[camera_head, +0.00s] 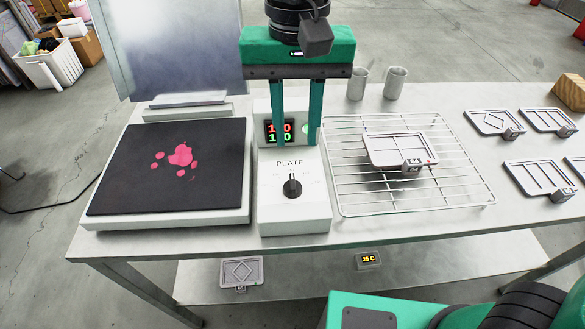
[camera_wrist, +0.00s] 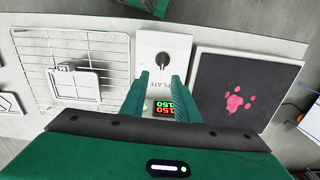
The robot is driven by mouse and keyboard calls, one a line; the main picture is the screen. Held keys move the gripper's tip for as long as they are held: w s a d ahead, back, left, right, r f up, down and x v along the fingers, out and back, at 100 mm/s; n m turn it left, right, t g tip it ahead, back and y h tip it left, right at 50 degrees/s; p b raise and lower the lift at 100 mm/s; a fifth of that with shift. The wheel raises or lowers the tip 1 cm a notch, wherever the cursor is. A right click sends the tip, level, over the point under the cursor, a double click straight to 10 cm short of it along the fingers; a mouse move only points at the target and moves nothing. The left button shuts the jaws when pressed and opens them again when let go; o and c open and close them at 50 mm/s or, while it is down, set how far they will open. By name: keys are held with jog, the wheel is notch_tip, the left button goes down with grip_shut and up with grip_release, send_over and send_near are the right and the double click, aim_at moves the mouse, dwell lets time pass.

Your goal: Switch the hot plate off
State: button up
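The hot plate (camera_head: 120,190) is a black square slab on a white base at the left, with pink blobs on top. Beside it stands a white control box (camera_head: 310,215) marked PLATE. Its black knob (camera_head: 292,187) has its grip upright; the dial marks are too small to read. The knob also shows in the wrist view (camera_wrist: 162,59). The display (camera_head: 271,132) is partly hidden by my finger; the wrist view shows red and green 150 digits (camera_wrist: 164,106). My gripper (camera_head: 296,143) is open and empty, above the box's display end, apart from the knob.
A wire rack (camera_head: 450,190) right of the box holds a framed tray (camera_head: 400,148) with a tag. More trays (camera_head: 495,122) lie farther right. Two grey cups (camera_head: 395,83) stand behind the rack. A metal panel (camera_head: 175,45) rises behind the hot plate.

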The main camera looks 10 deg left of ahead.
aim_at(293, 180)
jog(key=f, duration=1)
jog(key=shift+s+a+f, duration=0.15)
jog(key=shift+a+f, duration=0.1)
jog(key=shift+f, duration=0.15)
